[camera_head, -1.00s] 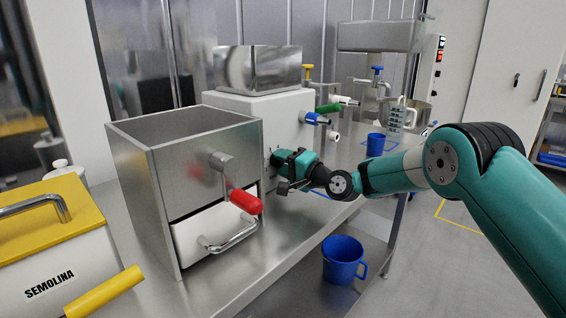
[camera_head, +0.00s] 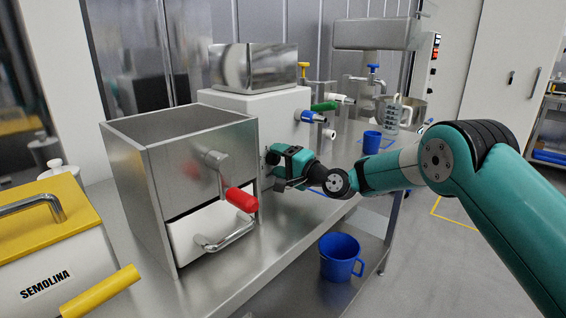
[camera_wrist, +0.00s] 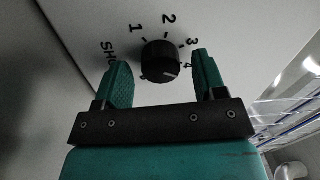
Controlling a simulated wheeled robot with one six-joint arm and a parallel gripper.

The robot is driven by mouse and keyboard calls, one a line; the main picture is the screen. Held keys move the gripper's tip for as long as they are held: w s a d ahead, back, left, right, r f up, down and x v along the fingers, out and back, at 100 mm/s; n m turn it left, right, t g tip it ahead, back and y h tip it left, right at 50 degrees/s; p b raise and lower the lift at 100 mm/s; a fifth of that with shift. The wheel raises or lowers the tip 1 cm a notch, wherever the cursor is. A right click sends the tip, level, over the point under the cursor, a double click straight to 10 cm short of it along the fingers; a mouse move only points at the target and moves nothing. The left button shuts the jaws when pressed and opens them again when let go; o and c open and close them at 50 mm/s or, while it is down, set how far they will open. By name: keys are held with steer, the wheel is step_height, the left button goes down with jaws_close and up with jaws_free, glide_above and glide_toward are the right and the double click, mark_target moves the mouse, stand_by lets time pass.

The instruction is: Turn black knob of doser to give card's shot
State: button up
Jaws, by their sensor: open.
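The doser (camera_head: 240,100) is a white box with a steel hopper (camera_head: 254,66) on top, standing on the steel counter. My gripper (camera_head: 270,158) is at its front side in the head view, where the knob is hidden. In the wrist view the black knob (camera_wrist: 160,62) sits on a pale panel. The numbers 1 to 4 are printed around it, and part of a word starting "SHO" is at left. A small pale mark on the knob points to the lower right, near the 4. My gripper (camera_wrist: 158,78) is open, with one finger on each side of the knob and gaps visible. No card shows.
A steel bin (camera_head: 150,160) with a red-handled crank (camera_head: 241,199) stands left of my gripper. Blue, green and white nozzles (camera_head: 312,116) stick out of the doser at right. A blue cup (camera_head: 372,142) is farther back. A blue mug (camera_head: 340,262) is on the lower shelf.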

steer(key=b+v, duration=0.3)
steer(key=v, duration=1.3)
steer(key=shift+s+d+b, duration=0.1)
steer(key=shift+d+b, duration=0.2)
steer(key=shift+b, duration=0.05)
steer(key=shift+s+d, duration=0.3)
steer(key=shift+d, duration=0.05)
steer(key=s+a+r+n+g+h+p, duration=0.1)
steer(key=s+a+r+n+g+p, duration=0.2)
steer(key=s, duration=0.4)
steer(key=s+a+r+n+g+h+p, duration=0.1)
steer(key=s+a+r+n+g+p, duration=0.1)
steer(key=s+r+n+g, duration=0.3)
steer(key=s+d+r+n+g+h+p, duration=0.1)
steer(key=s+d+h, duration=0.3)
steer(key=s, duration=0.8)
steer(key=s+d+r+n+g+h+p, duration=0.2)
steer(key=s+d, duration=0.5)
steer(key=s, duration=0.4)
steer(key=n+h+p, duration=0.1)
steer(key=h, duration=0.1)
steer(key=shift+s+r+h+p, duration=0.2)
steer(key=shift+s+h+p, duration=0.2)
